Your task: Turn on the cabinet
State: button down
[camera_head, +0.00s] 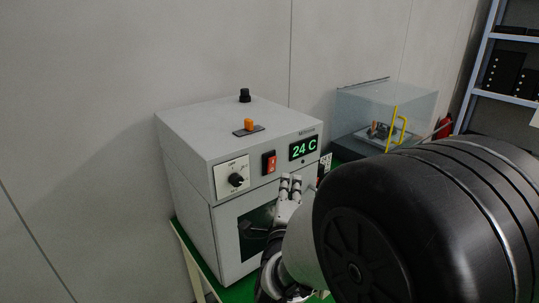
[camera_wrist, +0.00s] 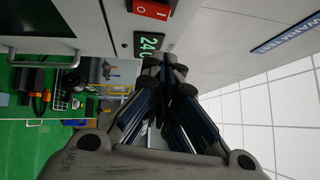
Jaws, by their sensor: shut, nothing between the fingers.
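The cabinet (camera_head: 190,160) is a light grey box with a dark window in its front. Its front panel has a red rocker switch (camera_head: 269,162), a black rotary knob (camera_head: 236,180) and a lit green display (camera_head: 304,148) reading 24 C. My gripper (camera_head: 290,181) is shut and empty, in front of the panel, below and right of the switch in the head view. In the wrist view the switch (camera_wrist: 151,8) shows O and I marks at the top edge, and my fingertips (camera_wrist: 167,70) are near the display (camera_wrist: 148,44). Whether they touch the panel cannot be told.
An orange part (camera_head: 249,124) and a black knob (camera_head: 245,95) sit on the cabinet's top. A clear case (camera_head: 360,105) with a yellow handle (camera_head: 399,126) stands to the right on the green table. Shelving (camera_head: 500,97) is at far right. My arm hides much of the lower right.

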aim_at(272, 165)
jog(key=w+a+r, duration=0.1)
jog(key=w, duration=0.5)
jog(key=shift+a, duration=0.35)
jog(key=shift+w+a+r+n+g+p, duration=0.25)
jog(key=shift+w+n+g+p, duration=0.15)
jog(key=shift+n+p, duration=0.15)
jog(key=shift+d, duration=0.1)
